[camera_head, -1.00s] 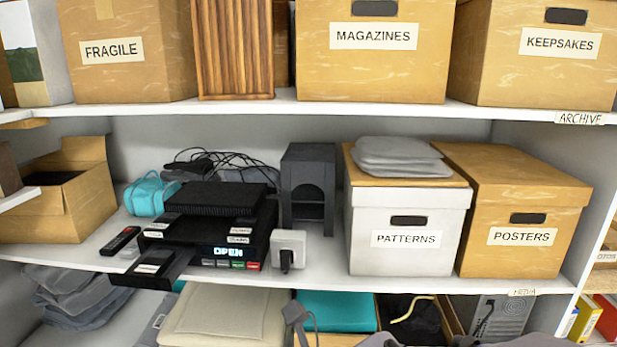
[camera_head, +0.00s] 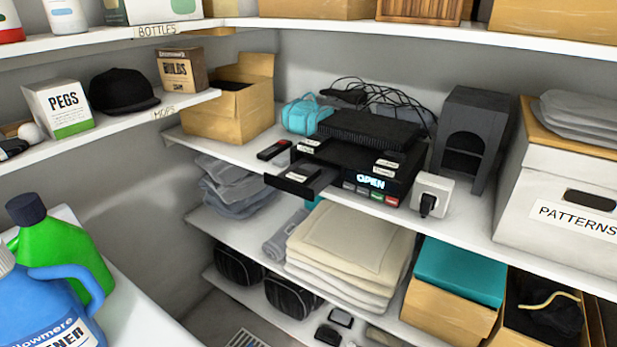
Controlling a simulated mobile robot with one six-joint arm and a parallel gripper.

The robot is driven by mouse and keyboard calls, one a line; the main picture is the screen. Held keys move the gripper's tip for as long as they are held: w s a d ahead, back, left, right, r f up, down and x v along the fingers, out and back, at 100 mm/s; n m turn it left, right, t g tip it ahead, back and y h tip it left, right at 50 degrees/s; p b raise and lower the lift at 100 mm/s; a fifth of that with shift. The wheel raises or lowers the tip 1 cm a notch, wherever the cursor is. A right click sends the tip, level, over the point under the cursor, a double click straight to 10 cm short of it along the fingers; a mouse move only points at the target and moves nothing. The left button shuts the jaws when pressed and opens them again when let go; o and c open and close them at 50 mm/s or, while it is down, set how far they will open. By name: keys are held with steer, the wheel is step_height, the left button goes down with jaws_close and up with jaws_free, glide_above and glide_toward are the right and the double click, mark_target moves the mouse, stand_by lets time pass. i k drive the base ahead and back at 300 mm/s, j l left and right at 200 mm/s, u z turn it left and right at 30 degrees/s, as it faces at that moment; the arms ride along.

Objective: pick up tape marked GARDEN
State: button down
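A black player (camera_head: 345,172) with a lit OPEN display stands on the middle shelf. Its drawer (camera_head: 290,189) sticks out at the front left, and a small dark tape (camera_head: 301,176) with a pale label lies in it. More small black tapes with white labels lie on the player, a pair at the left (camera_head: 312,143) and a pair at the right (camera_head: 391,156). The labels are too small to read, so I cannot tell which one says GARDEN. My gripper is not in view.
A black remote (camera_head: 273,150) lies left of the player, a white plug adapter (camera_head: 432,194) right of it. Behind are a teal bag (camera_head: 304,114) and cables (camera_head: 385,93). Blue (camera_head: 40,310) and green (camera_head: 62,255) bottles stand at the near left. An open carton (camera_head: 215,116) is farther left.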

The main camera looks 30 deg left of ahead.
mark_target(305, 174)
steer(key=k+u, duration=0.15)
steer(key=u, duration=1.2)
steer(key=i+l+z, duration=0.1)
steer(key=i+z, duration=0.25)
steer(key=i, duration=0.3)
steer(key=i+z, duration=0.4)
steer(key=i, duration=0.25)
